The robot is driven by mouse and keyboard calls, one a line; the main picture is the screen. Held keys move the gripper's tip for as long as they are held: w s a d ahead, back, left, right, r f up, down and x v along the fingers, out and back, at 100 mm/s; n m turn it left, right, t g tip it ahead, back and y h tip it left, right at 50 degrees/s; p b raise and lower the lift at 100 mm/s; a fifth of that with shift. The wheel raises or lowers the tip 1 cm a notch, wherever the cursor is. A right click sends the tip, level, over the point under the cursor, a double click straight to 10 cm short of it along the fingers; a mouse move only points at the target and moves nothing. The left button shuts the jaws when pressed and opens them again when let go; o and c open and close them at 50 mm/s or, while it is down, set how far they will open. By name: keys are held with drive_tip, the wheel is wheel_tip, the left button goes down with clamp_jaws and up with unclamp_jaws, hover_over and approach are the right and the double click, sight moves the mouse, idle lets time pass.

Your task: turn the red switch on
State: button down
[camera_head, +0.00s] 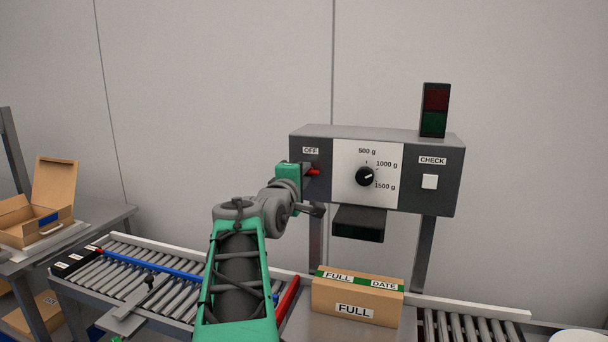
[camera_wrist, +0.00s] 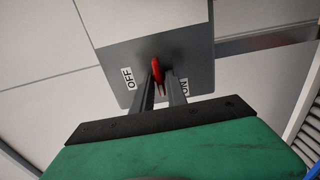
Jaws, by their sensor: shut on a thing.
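The red switch (camera_head: 314,172) is a small lever on the left part of the dark grey control box (camera_head: 435,189). An OFF label (camera_head: 310,151) sits above it; the ON label is hidden in the head view. In the wrist view the red switch (camera_wrist: 156,69) stands between my two fingers, with the OFF label (camera_wrist: 127,79) to the left and the ON label (camera_wrist: 184,87) to the right, partly covered by a finger. My gripper (camera_head: 305,171) is at the box's face, shut on the red switch. It also shows in the wrist view (camera_wrist: 161,84).
The box carries a dial (camera_head: 365,176), a white CHECK button (camera_head: 430,181) and a dark red-green lamp (camera_head: 435,110). A carton marked FULL (camera_head: 356,298) stands below. A roller conveyor (camera_head: 150,275) runs left; an open carton (camera_head: 40,210) sits at far left.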

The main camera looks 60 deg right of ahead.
idle(0.3)
drive_tip(key=c, duration=1.4)
unclamp_jaws()
drive_tip(key=a, duration=0.2)
drive_tip(key=a+b, duration=0.1)
drive_tip(key=a, duration=0.2)
drive_tip(key=s+a, duration=0.1)
drive_tip(key=a, duration=0.1)
drive_tip(key=shift+s+a, duration=0.1)
drive_tip(key=shift+a, duration=0.3)
